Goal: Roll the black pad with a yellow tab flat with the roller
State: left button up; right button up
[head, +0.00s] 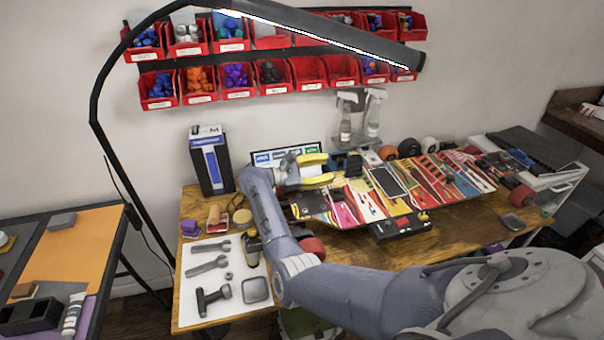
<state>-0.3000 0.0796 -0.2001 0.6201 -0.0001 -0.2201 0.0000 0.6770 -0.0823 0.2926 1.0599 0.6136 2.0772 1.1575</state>
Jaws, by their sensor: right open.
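A colourful striped board (366,205) lies across the wooden table in the head view. A dark rectangular pad (388,182) lies on its middle; I cannot make out a yellow tab on it. My right gripper (326,170) has yellow fingers spread apart with nothing visible between them. It is over the left end of the board, left of the pad. I cannot pick out the roller for certain; a small red and beige item (215,216) at the table's left is too small to identify. My left gripper is not in view.
A white sheet (190,312) with grey tools covers the table's left front. A black block (400,228) stands before the board. A tall dark box (211,165) and spray bottles (373,118) stand behind. A lamp (340,38) and red bins (237,82) are above.

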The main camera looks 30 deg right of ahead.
jog(key=shift+v, duration=3.95)
jog(key=v, duration=1.2)
